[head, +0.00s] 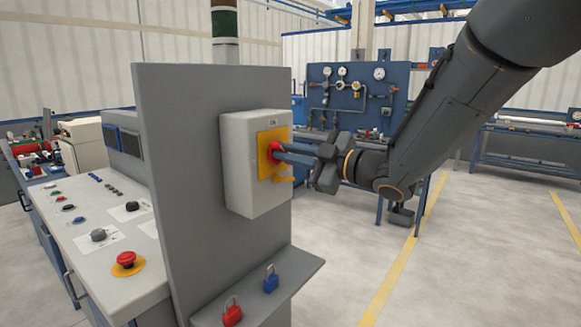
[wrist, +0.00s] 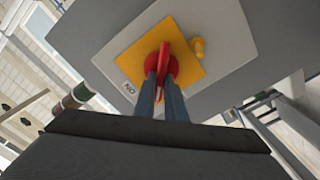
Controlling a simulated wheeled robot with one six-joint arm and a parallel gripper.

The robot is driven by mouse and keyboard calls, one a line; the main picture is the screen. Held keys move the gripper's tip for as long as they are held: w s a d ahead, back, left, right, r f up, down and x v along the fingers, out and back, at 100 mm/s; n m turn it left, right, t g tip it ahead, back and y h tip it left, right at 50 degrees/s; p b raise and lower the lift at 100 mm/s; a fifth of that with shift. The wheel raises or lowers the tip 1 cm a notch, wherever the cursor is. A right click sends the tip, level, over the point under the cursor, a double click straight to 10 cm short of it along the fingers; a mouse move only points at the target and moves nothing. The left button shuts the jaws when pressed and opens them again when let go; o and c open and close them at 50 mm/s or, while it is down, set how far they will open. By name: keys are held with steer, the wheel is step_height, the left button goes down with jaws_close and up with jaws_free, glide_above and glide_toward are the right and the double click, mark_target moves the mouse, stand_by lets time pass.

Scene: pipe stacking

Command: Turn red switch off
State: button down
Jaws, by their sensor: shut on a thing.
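The red switch (head: 273,152) is a rotary handle on a yellow plate (head: 265,165), on the front of a light grey box (head: 239,185). The box is fixed to a tall grey panel. In the wrist view the red switch (wrist: 164,62) has a raised grip bar on a round red base, and a label reading "ON" sits at the plate's edge. My gripper (head: 284,153) reaches in from the right, its fingers shut on the red handle. In the wrist view my gripper's fingers (wrist: 164,90) lie on both sides of the bar and hide its near end.
A yellow tab (head: 284,179) sticks out below the switch. A red padlock (head: 232,312) and a blue padlock (head: 270,279) stand on the ledge below. A console with a red mushroom button (head: 126,260) is at left. The floor at right is open.

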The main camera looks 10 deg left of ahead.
steer(key=n+b, duration=0.4)
steer(key=b, duration=0.1)
steer(key=f+n+b, duration=0.1)
steer(key=n+b, duration=0.3)
steer(key=b, duration=0.2)
steer(key=shift+s+a+f+n+b, duration=0.1)
steer(key=shift+s+f+n+b, duration=0.1)
steer(key=shift+n+b, duration=0.15)
steer(key=shift+n, duration=0.25)
steer(key=c, duration=1.8)
jaws_free()
steer(key=shift+r, duration=0.1)
steer(key=b+v, duration=0.1)
steer(key=v, duration=0.7)
